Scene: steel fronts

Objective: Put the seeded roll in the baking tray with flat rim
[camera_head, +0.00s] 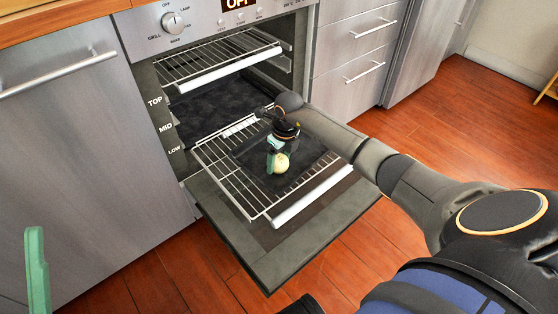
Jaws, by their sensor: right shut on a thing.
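The seeded roll (281,164) is a small pale bun. My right gripper (276,156), with pale green fingers, points down and is shut on it. The roll is over the dark baking tray (309,152), which lies flat on the pulled-out lower oven rack. I cannot tell whether the roll touches the tray. My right arm and gripper hide part of the tray's far side. One green finger of my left gripper (37,270) shows at the lower left, away from the oven; its opening cannot be seen.
The oven door (318,222) is folded down beneath the lower rack (225,179). An upper rack (205,66) is partly out above it. Steel drawers (350,65) stand to the right and a steel cabinet front (75,150) to the left. The wooden floor (140,270) is clear.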

